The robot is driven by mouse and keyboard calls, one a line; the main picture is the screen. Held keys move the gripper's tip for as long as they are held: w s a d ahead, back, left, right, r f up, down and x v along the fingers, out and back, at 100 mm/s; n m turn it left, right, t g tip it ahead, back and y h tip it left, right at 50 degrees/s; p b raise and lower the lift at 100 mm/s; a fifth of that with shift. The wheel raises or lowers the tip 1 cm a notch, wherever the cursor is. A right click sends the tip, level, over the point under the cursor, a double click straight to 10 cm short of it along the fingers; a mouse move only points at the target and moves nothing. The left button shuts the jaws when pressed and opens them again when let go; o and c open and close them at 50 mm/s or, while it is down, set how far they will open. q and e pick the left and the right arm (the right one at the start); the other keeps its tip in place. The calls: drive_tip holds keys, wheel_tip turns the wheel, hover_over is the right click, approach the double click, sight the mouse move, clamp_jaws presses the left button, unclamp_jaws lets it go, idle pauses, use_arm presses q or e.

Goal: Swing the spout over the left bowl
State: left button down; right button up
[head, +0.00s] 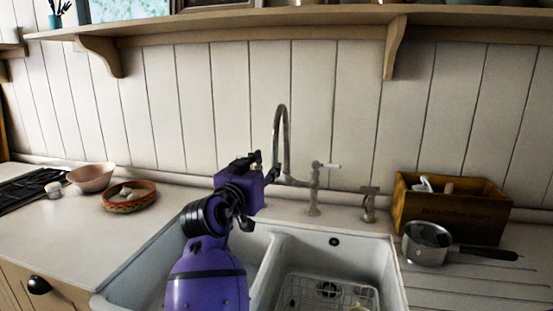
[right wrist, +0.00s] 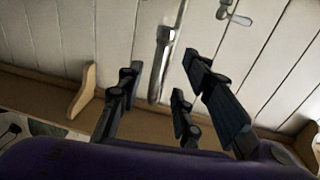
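The tap's tall curved metal spout (head: 282,125) rises behind the sink's divider, joined to the tap body (head: 314,190) with a white-tipped lever. The left bowl (head: 137,285) is partly hidden by my purple right arm. The right bowl (head: 373,262) holds a wire rack. My right gripper (head: 257,162) is close to the spout's left side, above the left bowl. In the right wrist view its fingers (right wrist: 165,80) are spread, and the spout (right wrist: 160,65) shows in the gap between them. I cannot tell whether they touch it. My left gripper is not in view.
A wooden box (head: 450,208) and a saucepan (head: 428,243) stand on the right counter. A pink bowl (head: 91,178), a patterned dish (head: 129,196) and a hob (head: 30,190) are on the left. A second small tap (head: 369,205) stands right of the main one. A shelf (head: 270,27) runs above.

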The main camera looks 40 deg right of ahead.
sight(273, 162)
drive_tip(key=p+x, duration=0.1)
drive_tip(key=x, duration=0.5)
drive_tip(key=shift+w+d, duration=0.1)
drive_tip(key=shift+d, duration=0.1)
clamp_jaws()
